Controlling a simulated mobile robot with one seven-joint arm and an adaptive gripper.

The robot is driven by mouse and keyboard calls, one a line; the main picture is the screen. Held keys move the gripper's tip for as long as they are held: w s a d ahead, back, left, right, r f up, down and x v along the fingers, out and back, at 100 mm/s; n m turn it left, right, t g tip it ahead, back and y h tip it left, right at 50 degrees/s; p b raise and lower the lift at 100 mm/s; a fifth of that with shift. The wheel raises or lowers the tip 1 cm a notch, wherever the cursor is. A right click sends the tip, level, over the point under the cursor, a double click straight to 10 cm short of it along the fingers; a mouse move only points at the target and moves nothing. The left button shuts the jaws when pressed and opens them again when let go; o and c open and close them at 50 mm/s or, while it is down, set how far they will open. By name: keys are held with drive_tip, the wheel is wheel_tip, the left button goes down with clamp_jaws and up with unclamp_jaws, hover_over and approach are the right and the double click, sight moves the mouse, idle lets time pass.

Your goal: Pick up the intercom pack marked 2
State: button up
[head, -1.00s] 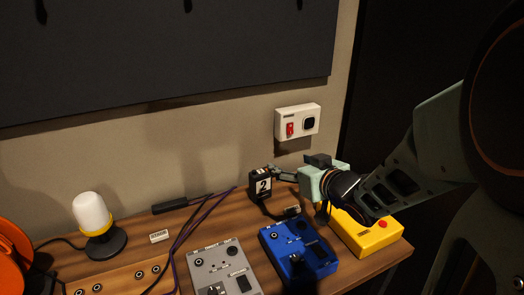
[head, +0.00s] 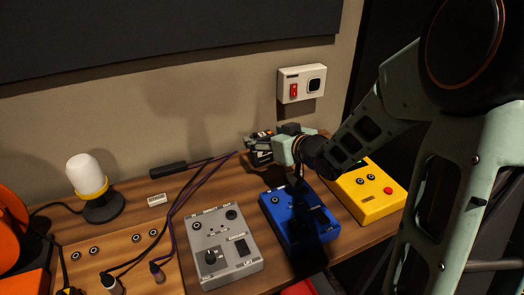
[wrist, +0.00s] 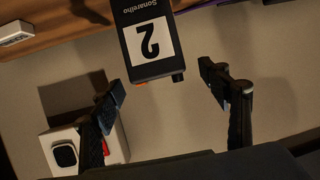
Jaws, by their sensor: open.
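The intercom pack marked 2 (head: 262,158) is a small black box standing at the back of the desk. In the wrist view the pack (wrist: 150,40) appears upside down, with a white label bearing a black 2 and knobs on its end. My gripper (head: 258,142) is at the top of the pack in the head view and hides its label there. In the wrist view my gripper (wrist: 162,82) is open, with one finger on each side of the pack's knobbed end. Gaps show between the fingers and the pack.
A blue box (head: 290,215) and a yellow box (head: 365,190) stand in front and to the right. A grey box (head: 222,250) is nearer. A white lamp (head: 85,175) and dark cables lie left. A white wall unit (head: 302,84) hangs above, behind my gripper.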

drive_tip(key=shift+x, duration=1.35)
drive_tip(key=shift+c, duration=0.7)
drive_tip(key=shift+d, duration=0.1)
drive_tip(key=c, duration=1.2)
drive_tip(key=shift+c, duration=0.9)
drive_tip(key=shift+r, duration=0.1)
